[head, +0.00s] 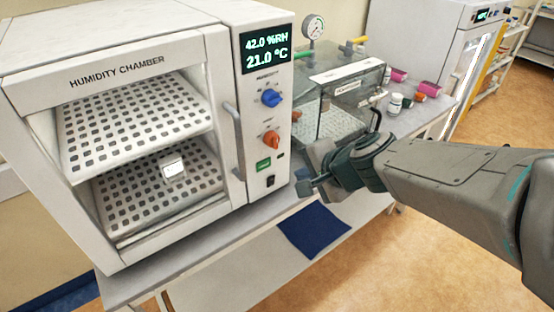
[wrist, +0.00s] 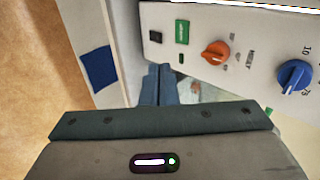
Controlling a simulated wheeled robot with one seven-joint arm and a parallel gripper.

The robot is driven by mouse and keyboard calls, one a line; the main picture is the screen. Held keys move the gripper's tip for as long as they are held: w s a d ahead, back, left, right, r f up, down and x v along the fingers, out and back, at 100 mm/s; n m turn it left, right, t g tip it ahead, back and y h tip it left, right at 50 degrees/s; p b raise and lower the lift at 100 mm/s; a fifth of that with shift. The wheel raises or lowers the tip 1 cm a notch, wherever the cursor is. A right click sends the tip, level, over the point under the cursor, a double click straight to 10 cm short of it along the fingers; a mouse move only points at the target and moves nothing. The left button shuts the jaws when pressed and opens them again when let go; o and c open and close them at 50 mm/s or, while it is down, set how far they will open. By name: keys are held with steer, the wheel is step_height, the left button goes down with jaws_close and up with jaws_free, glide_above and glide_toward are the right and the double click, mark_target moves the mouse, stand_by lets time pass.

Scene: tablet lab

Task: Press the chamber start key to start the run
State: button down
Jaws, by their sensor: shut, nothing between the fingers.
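The humidity chamber (head: 115,72) stands at the left of the head view. Its control panel shows a display (head: 266,50) reading 42.0 %RH and 21.0 °C. Low on the panel is a green key (head: 263,164), which looks like the start key; its label is too small to read. The green key also shows in the wrist view (wrist: 182,32), beyond and slightly right of my fingertips. My gripper (head: 304,188) is shut and empty, to the right of the panel's lower part and apart from the key. The fingertips show in the wrist view (wrist: 158,70).
A black switch (head: 270,181) sits below the green key, with an orange knob (head: 271,140) and a blue knob (head: 271,98) above it. A handle (head: 235,140) juts out left of the panel. A clear box (head: 335,95) stands behind my gripper.

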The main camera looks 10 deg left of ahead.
steer(key=shift+w+a+m, duration=0.2)
steer(key=shift+a+m, duration=0.1)
steer(key=b, duration=0.2)
glide_toward(265, 168)
step_height(265, 168, down, 4)
steer(key=w+a, duration=0.1)
steer(key=a, duration=0.1)
steer(key=shift+w+a, duration=0.65)
steer(key=shift+w, duration=0.2)
